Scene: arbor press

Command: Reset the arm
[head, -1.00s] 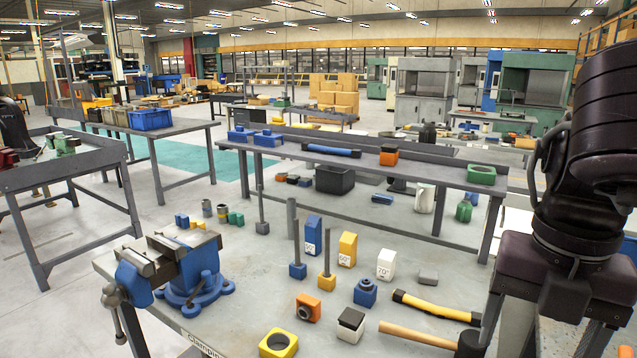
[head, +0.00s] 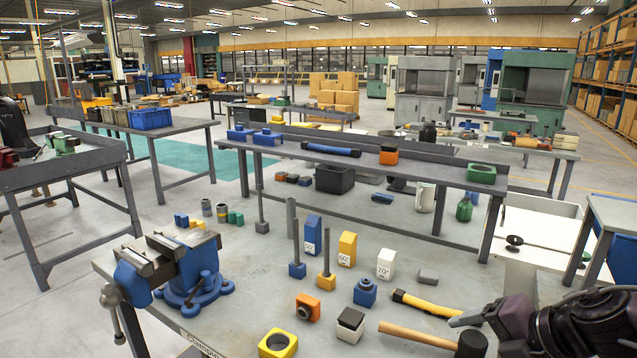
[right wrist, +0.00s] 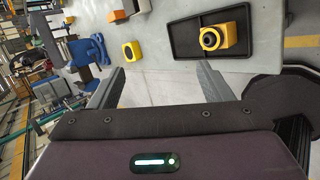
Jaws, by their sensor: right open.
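My right gripper (head: 466,322) is low at the bottom right of the head view, close to the hammer's head end. In the right wrist view my right gripper (right wrist: 160,86) has its two grey fingers wide apart with nothing between them. They point toward the workbench (right wrist: 165,55). My left gripper is in neither view. No arbor press or press lever can be made out in these frames.
On the workbench (head: 240,275) are a blue vise (head: 190,268), a hammer (head: 415,336), a yellow-handled tool (head: 435,305) and several coloured blocks. A yellow block with a dark ring (right wrist: 222,38) sits on a black tray (right wrist: 184,46) in the right wrist view.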

